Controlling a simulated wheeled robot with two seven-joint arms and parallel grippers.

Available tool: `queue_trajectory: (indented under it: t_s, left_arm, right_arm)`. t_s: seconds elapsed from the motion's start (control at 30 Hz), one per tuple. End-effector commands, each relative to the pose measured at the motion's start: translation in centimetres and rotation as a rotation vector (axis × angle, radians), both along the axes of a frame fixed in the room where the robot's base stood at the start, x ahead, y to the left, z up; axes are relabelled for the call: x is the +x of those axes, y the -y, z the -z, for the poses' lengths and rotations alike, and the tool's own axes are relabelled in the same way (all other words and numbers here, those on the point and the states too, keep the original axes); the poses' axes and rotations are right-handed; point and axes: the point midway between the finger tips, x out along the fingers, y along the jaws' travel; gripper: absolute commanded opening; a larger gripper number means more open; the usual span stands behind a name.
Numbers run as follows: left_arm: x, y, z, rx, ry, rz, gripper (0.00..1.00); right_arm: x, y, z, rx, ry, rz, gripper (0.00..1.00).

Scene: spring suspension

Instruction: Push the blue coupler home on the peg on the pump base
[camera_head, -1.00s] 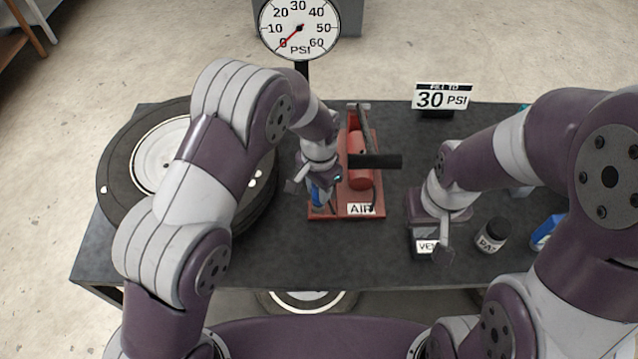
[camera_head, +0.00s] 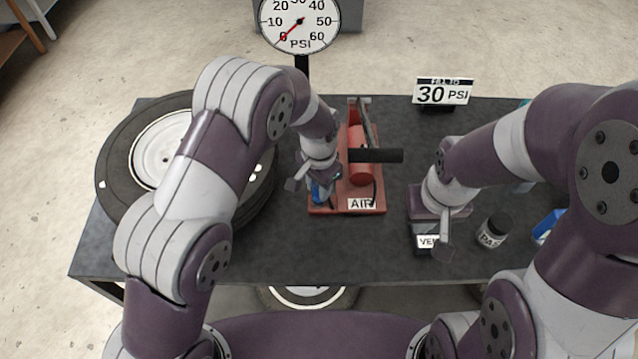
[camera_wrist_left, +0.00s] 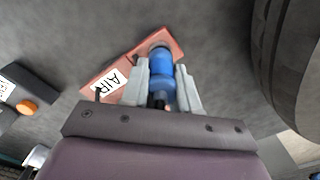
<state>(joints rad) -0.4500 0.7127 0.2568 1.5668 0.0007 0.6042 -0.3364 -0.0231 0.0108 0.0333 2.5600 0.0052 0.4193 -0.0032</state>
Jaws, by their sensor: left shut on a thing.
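The blue coupler (camera_wrist_left: 161,72) is held between the two fingers of my left gripper (camera_wrist_left: 162,85), which is shut on it. In the head view my left gripper (camera_head: 318,186) is low at the left front of the red pump base (camera_head: 345,207), and the coupler (camera_head: 319,194) shows only partly there. In the left wrist view the coupler's far end meets or lies over a corner of the base (camera_wrist_left: 172,40). The peg is hidden, so I cannot tell how far the coupler sits on it. My right gripper (camera_head: 445,240) is by the box marked "VE"; its jaws are unclear.
The red pump with a black handle (camera_head: 376,156) stands beside my left gripper. A wheel (camera_head: 120,165) lies at the left. The gauge (camera_head: 300,22) reads about 0, and a sign (camera_head: 443,92) says 30 PSI. The table front is clear.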

Motion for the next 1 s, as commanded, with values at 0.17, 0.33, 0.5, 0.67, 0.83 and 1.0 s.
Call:
queue_trajectory:
  t_s: [0.17, 0.33, 0.5, 0.67, 0.83, 1.0]
  left_arm:
    - [0.0, 0.0, 0.5, -0.001, 0.001, 0.000, 0.00]
    - [0.0, 0.0, 1.0, 0.000, 0.000, 0.000, 0.00]
    - [0.0, 0.0, 1.3, -0.001, 0.001, 0.000, 0.33]
    - [0.0, 0.0, 1.2, 0.000, 0.000, 0.000, 0.59]
    - [0.0, 0.0, 1.2, 0.000, 0.000, 0.000, 0.59]
    - [0.0, 0.0, 0.3, 0.000, 0.000, 0.000, 0.59]
  right_arm:
    - [0.0, 0.0, 0.4, 0.000, 0.000, 0.000, 0.00]
    - [0.0, 0.0, 0.6, 0.000, 0.000, 0.000, 0.00]
    - [0.0, 0.0, 0.8, 0.000, 0.000, 0.000, 0.00]
    - [0.0, 0.0, 0.7, 0.000, 0.000, 0.000, 0.00]
    - [0.0, 0.0, 0.7, 0.000, 0.000, 0.000, 0.00]
    - [0.0, 0.0, -0.1, 0.000, 0.000, 0.000, 0.00]
